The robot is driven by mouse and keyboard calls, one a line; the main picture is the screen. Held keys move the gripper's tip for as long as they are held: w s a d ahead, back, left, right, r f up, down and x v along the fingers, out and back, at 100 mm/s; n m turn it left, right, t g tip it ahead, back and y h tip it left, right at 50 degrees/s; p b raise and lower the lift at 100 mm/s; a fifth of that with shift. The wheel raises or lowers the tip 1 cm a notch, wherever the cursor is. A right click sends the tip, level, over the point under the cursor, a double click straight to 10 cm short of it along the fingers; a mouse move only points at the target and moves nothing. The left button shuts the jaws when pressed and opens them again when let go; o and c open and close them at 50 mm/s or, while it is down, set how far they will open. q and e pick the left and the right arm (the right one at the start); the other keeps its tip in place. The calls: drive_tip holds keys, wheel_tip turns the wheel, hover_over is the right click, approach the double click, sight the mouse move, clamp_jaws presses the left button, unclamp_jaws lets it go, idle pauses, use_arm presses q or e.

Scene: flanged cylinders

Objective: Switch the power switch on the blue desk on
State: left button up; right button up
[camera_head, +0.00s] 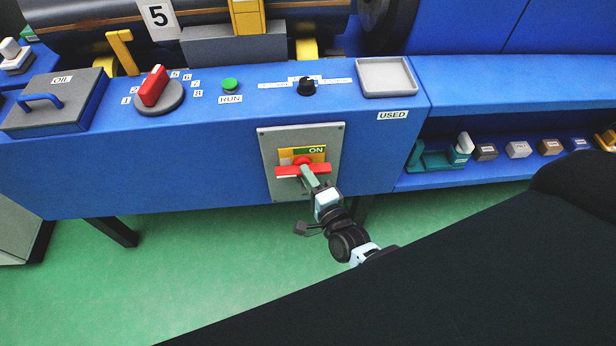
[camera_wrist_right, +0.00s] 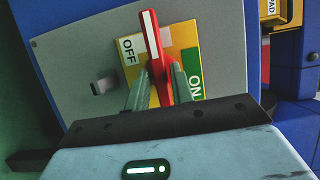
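The power switch panel (camera_head: 265,170) is a grey plate on the blue desk's front. Its red handle (camera_head: 284,171) lies level across a yellow plate with a green ON label (camera_head: 316,150) at the top. In the right wrist view the red handle (camera_wrist_right: 153,40) stands upright between the OFF label (camera_wrist_right: 129,50) and the ON label (camera_wrist_right: 195,86), its white stripe at the far end. My right gripper (camera_head: 308,176) is at the handle, its two green fingers (camera_wrist_right: 160,75) on either side with narrow gaps; contact is unclear. My left gripper is out of view.
On the desk top are a red selector (camera_head: 152,87), a green RUN button (camera_head: 230,85), a black knob (camera_head: 306,87) and a grey USED tray (camera_head: 385,77). A shelf (camera_head: 455,178) at right holds several small blocks. Green floor (camera_head: 180,270) lies open below.

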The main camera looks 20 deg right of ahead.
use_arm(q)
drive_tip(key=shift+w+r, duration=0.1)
use_arm(e)
clamp_jaws()
